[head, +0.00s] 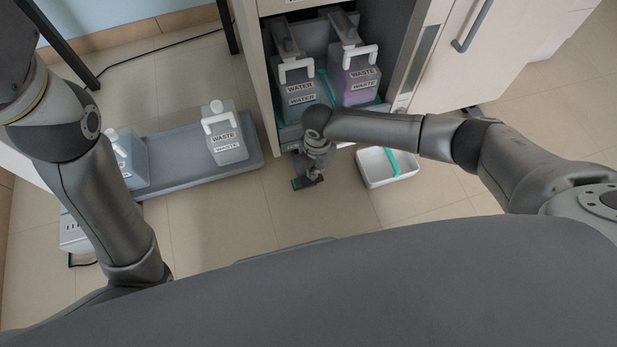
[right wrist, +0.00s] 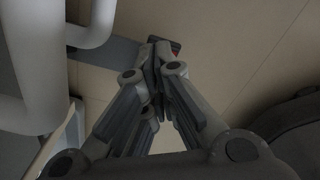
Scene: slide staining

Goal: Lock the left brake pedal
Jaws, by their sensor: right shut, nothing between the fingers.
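A small dark brake pedal (head: 316,180) with red and green marks sits low at the front foot of the open cabinet, near the floor. In the right wrist view its dark end with a bit of red (right wrist: 176,47) shows just past my fingertips. My right gripper (head: 309,175) points down right over the pedal, its fingers shut and empty. In the wrist view the fingertips (right wrist: 155,45) are together and overlap the pedal. I cannot tell whether they touch it. My left arm shows at the left, but its gripper is out of view.
The open cabinet (head: 262,70) holds a water jug (head: 300,92) and a purple waste jug (head: 356,80). A white tray (head: 408,178) with a green strip lies right of my gripper. At left, a grey platform (head: 180,178) bears a waste jug (head: 224,135) and a bluish container (head: 131,160).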

